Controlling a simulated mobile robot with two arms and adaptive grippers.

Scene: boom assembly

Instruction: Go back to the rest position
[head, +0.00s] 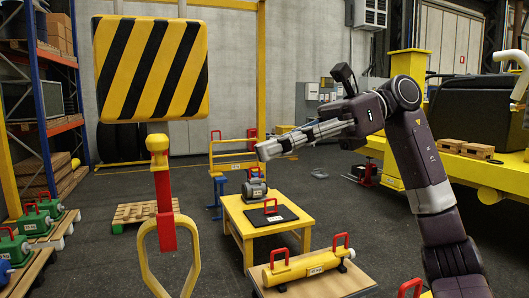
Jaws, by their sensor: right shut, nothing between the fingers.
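My right gripper (264,150) is raised in mid-air near the middle of the head view, its fingers pointing left. It is shut and holds nothing. My right arm comes in from the lower right and bends at the elbow high on the right. The gripper appears above and behind the yellow table in the picture, apart from anything. My left gripper and left arm are out of view.
A striped yellow-black block (152,68) hangs at upper left, with a red-yellow hook (163,210) below. A yellow table (265,221) and yellow cylinder (305,268) stand low centre. A shelf rack (40,120) stands left, yellow machinery (470,172) right.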

